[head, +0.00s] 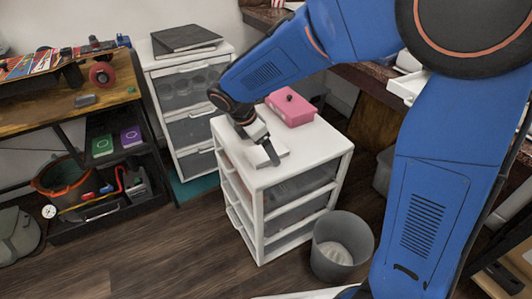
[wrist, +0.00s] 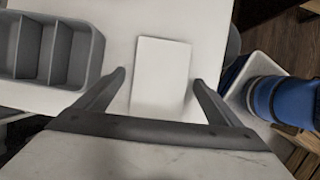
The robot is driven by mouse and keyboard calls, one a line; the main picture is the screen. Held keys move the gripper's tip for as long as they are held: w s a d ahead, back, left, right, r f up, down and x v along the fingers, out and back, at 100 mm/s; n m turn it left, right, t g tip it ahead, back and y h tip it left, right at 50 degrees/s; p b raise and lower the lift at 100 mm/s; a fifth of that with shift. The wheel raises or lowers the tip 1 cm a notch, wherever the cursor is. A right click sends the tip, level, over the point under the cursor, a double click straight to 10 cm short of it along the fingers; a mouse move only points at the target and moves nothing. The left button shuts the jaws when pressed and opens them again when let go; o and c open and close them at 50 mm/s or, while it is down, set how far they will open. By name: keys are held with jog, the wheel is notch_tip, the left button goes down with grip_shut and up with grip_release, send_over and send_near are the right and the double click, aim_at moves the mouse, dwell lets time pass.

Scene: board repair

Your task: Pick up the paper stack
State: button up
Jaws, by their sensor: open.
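The paper stack (wrist: 162,70) is a flat white block on a white top in the wrist view. In the head view its pale edge (head: 279,148) shows on top of the white drawer unit (head: 312,160), partly hidden by my gripper. My gripper (head: 270,152) is over that top, pointing down. In the wrist view my gripper (wrist: 158,80) is open, with one finger on each side of the stack's near part. Gaps show between the stack and both fingers. I cannot tell the fingers' exact height above the top.
A pink box (head: 291,108) stands behind the stack on the same unit. A grey divided tray (wrist: 72,58) lies left of the stack in the wrist view. A grey bin (head: 341,247) stands on the floor in front. A second drawer unit (head: 180,100) bears a black folder (head: 186,37).

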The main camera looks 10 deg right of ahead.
jog(key=shift+c, duration=0.3)
jog(key=c, duration=1.2)
jog(key=shift+r, duration=0.15)
